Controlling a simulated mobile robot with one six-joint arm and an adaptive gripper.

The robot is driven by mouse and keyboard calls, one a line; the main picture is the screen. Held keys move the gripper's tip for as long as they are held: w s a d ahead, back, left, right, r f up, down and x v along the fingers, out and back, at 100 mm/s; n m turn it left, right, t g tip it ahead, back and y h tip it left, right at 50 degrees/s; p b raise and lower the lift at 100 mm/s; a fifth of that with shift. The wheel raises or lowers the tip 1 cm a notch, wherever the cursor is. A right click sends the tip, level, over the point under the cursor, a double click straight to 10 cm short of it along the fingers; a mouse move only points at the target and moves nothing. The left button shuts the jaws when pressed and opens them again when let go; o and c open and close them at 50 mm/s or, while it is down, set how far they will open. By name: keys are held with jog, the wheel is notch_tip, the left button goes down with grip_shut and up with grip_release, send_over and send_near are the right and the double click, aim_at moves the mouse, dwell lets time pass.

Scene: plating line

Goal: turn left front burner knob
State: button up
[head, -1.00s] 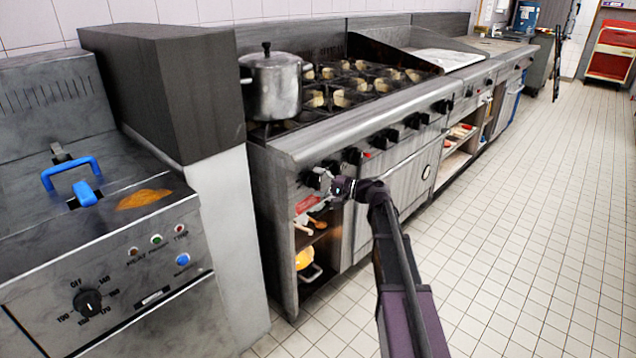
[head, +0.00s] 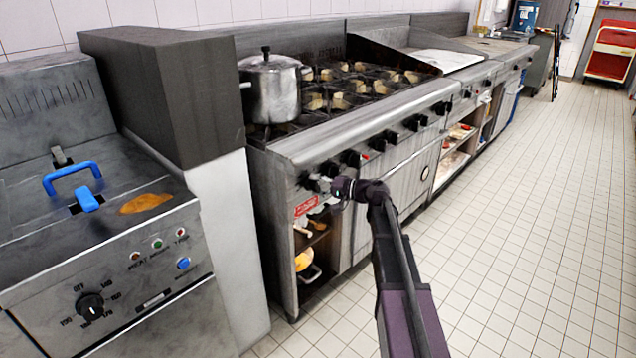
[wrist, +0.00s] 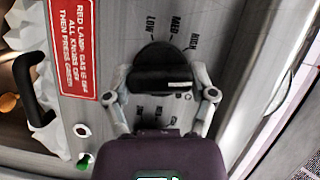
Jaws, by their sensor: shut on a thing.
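A black burner knob (wrist: 163,72) with a raised grip bar and a white mark sits on the range's front panel, with LOW, MED and HIGH printed around it. My gripper (wrist: 162,88) has its two grey fingers on opposite sides of the grip bar and is shut on it. In the head view my gripper (head: 324,186) is at the left end of the range's knob row, and the fingers and held knob are small and partly hidden there.
A red warning label (wrist: 72,45) is beside the knob, with a black handle (wrist: 30,75) further left. A fryer (head: 130,265) is at left; the tiled floor (head: 520,220) at right is clear.

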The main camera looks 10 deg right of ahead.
jog(key=n+p, duration=0.1)
jog(key=n+h, duration=0.1)
jog(key=shift+a+r+n+p, duration=0.15)
jog(key=shift+r+n+p, duration=0.05)
jog(key=shift+n+p, duration=0.2)
jog(key=shift+f+n+h+p, duration=0.15)
jog(key=shift+n+h+p, duration=0.55)
jog(key=shift+n, duration=0.5)
jog(key=o, duration=1)
jog(key=shift+f, duration=0.1)
jog(key=shift+o, duration=0.2)
